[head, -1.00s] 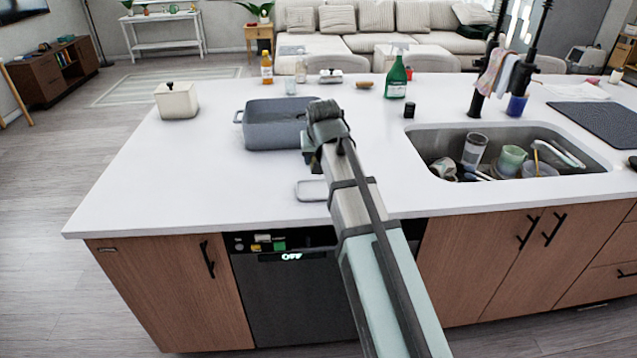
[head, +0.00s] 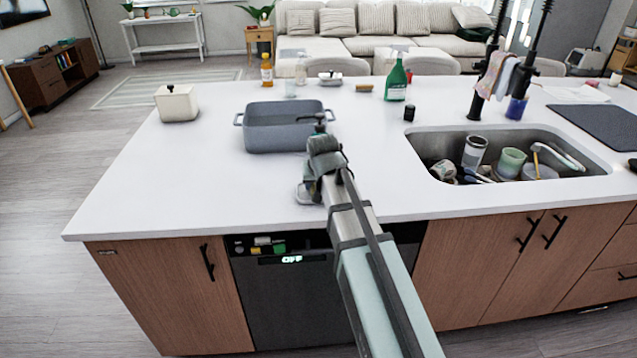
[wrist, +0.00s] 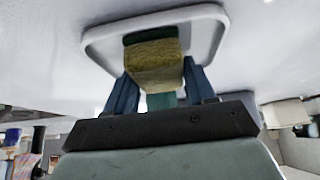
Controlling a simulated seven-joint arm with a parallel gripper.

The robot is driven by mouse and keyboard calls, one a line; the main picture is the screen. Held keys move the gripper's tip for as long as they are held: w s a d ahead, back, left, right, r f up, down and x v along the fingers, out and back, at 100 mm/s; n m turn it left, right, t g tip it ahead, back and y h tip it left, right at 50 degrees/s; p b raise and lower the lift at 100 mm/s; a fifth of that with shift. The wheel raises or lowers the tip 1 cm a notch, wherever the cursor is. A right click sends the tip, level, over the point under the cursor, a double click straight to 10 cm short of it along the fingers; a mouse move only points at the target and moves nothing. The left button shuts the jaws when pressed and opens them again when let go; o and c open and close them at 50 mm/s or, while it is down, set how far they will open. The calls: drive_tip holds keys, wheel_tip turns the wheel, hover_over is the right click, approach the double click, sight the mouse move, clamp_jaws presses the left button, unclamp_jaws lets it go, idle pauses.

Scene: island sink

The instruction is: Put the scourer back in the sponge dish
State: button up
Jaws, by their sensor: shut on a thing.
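The scourer, a yellow sponge with a dark green side, shows in the wrist view (wrist: 154,62). My gripper (wrist: 160,84) is shut on it, with a blue finger on each side. The sponge dish, a pale tray with a rounded rim (wrist: 92,42), lies behind the scourer in that view, and the scourer appears within its outline. I cannot tell whether the scourer touches the dish. In the head view, the dish (head: 303,196) lies near the counter's front edge, partly covered by my gripper (head: 314,190). The scourer is hidden there.
A grey-blue pan (head: 275,130) stands just behind the dish. The sink (head: 432,178), holding several dishes, is to the right. A green bottle (head: 397,80) and a brown brush-like item (head: 364,88) are farther back.

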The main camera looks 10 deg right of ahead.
drive_tip(key=shift+f, duration=0.15)
drive_tip(key=o, duration=0.9)
drive_tip(key=shift+o, duration=0.2)
drive_tip(key=shift+r, duration=0.2)
drive_tip(key=v, duration=1.2)
drive_tip(key=shift+f, duration=0.1)
